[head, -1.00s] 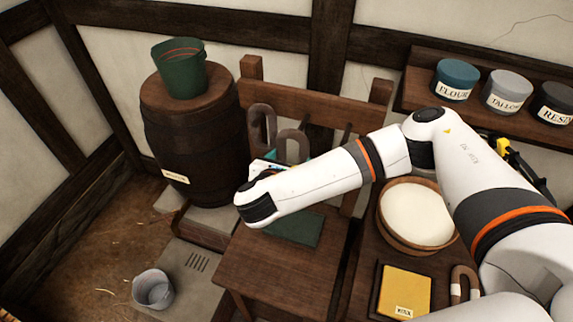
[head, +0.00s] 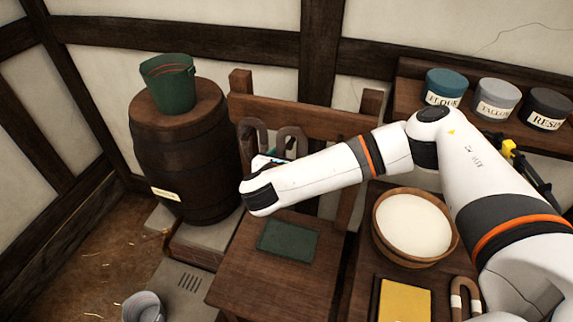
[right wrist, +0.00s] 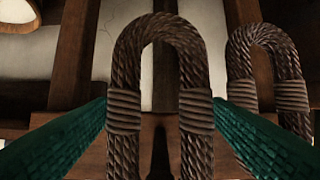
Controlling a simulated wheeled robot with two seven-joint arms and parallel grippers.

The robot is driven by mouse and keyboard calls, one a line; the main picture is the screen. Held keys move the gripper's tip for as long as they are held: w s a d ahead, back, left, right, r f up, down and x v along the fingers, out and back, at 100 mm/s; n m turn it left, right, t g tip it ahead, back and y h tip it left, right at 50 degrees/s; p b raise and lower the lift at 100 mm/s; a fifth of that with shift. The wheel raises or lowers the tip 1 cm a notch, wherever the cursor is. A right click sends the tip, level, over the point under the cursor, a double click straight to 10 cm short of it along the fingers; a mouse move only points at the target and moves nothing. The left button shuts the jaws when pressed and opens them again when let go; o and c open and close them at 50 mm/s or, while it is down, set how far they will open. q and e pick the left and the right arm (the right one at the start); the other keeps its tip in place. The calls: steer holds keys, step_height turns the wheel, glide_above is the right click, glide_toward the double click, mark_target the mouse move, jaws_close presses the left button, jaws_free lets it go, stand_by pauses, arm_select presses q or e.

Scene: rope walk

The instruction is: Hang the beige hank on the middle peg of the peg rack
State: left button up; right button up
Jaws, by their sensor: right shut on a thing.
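A grey-brown rope hank (right wrist: 160,45) with wrapped bands stands between the green fingers of my right gripper (right wrist: 160,112), which is shut on it. In the head view this hank (head: 291,132) is raised in front of the wooden peg rack (head: 325,117). My right forearm and wrist hide its lower part. A second, similar hank (head: 252,124) is at the rack's left side; it also shows at the right of the wrist view (right wrist: 265,40). I cannot make out the pegs clearly, nor tell which hank is beige. My left gripper is not in view.
A dark green flat pad (head: 288,240) lies on the wooden surface before the rack. A barrel (head: 185,150) with a green bucket (head: 168,83) stands left. A bowl (head: 380,235), a yellow block (head: 404,300) and a banded brown hank (head: 460,300) are at right.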

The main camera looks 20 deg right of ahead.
steer(key=shift+x, duration=0.95)
steer(key=shift+w+f, duration=0.1)
steer(key=shift+f, duration=0.05)
steer(key=shift+d, duration=0.1)
steer(key=shift+f, duration=0.1)
steer(key=o, duration=1.2)
